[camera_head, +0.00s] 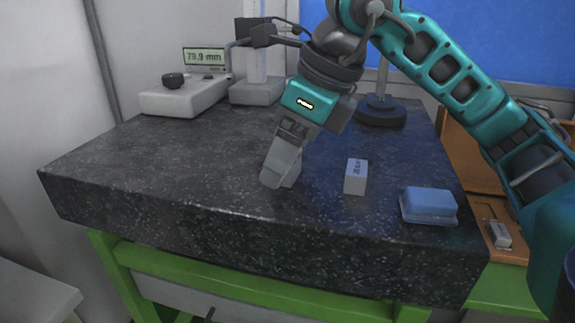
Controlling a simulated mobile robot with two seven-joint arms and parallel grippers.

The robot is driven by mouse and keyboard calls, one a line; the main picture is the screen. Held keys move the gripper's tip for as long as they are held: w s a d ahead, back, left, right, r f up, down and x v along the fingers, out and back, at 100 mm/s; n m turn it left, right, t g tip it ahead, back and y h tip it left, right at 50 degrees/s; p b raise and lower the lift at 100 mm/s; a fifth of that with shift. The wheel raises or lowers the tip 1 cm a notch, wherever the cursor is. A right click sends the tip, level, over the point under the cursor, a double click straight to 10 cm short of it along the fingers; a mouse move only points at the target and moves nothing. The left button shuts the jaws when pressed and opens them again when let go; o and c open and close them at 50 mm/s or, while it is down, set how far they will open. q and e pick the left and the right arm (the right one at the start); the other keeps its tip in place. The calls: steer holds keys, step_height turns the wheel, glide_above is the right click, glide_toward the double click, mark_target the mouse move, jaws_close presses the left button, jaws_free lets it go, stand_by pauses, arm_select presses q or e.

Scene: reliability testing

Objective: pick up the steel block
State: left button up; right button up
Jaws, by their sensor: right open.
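A small grey steel block (356,177) with dark markings on its side stands on the dark speckled stone slab, right of the middle. My right gripper (281,178) reaches down from above and is left of the block, apart from it. Its fingers are open, though they overlap in this view, and nothing shows between them. The fingertips are close to the slab top; I cannot tell whether they touch it. My left gripper does not show.
A blue-topped box (429,204) sits right of the block near the slab's edge. A measuring device with a display (204,58) stands at the back left. A round black stand base (381,110) is behind. A wooden case (485,205) lies at the right. The slab's left (150,165) is clear.

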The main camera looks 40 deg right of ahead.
steer(key=shift+f, duration=0.15)
steer(key=c, duration=1.3)
